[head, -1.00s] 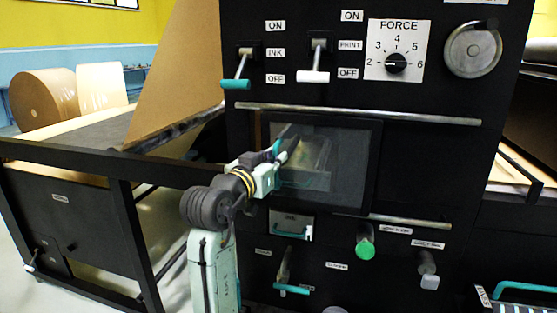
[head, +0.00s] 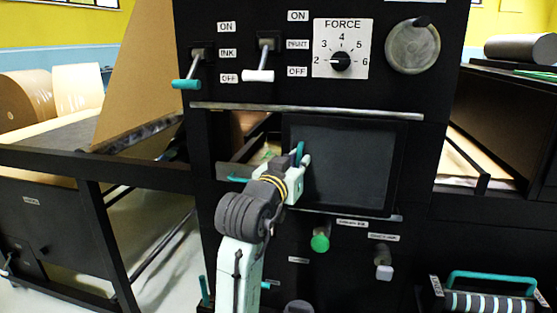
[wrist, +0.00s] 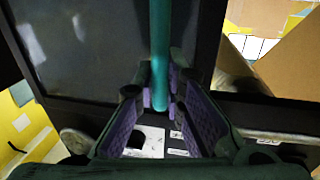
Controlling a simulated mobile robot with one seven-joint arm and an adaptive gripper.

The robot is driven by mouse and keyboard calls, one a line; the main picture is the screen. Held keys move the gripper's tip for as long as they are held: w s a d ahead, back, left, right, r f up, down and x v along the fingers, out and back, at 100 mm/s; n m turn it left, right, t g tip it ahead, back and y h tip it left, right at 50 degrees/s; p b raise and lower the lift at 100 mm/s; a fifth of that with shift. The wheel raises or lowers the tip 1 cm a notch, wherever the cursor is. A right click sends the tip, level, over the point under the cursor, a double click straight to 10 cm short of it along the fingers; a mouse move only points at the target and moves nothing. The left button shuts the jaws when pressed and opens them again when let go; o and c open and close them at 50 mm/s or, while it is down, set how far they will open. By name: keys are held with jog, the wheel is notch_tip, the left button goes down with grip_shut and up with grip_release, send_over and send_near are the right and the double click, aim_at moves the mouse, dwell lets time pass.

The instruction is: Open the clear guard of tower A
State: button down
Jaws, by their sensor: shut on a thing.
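The clear guard (head: 350,170) is a dark-framed pane on the black tower's front, below a metal rail. It stands to the right, and an opening (head: 238,150) shows to its left. My gripper (head: 298,168) is at the guard's left edge, shut on its upright teal handle (head: 300,150). In the wrist view my gripper's purple pads (wrist: 160,98) close on both sides of the teal handle (wrist: 160,50). The guard's pane (wrist: 85,45) fills the left there. I see no tower letter that I can read.
An ink lever (head: 187,75), a print lever (head: 262,68) and a force dial (head: 340,60) sit above the guard. A green knob (head: 320,240) and a grey knob (head: 383,262) sit below. A frame rail (head: 90,168) runs left of the tower.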

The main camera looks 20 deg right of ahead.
jog(key=shift+s+d+r, duration=0.35)
jog(key=shift+s+d, duration=0.3)
jog(key=shift+d, duration=0.2)
jog(key=c, duration=1.7)
grip_release()
jog(key=shift+o, duration=0.2)
jog(key=shift+f, duration=0.15)
jog(key=v, duration=1.2)
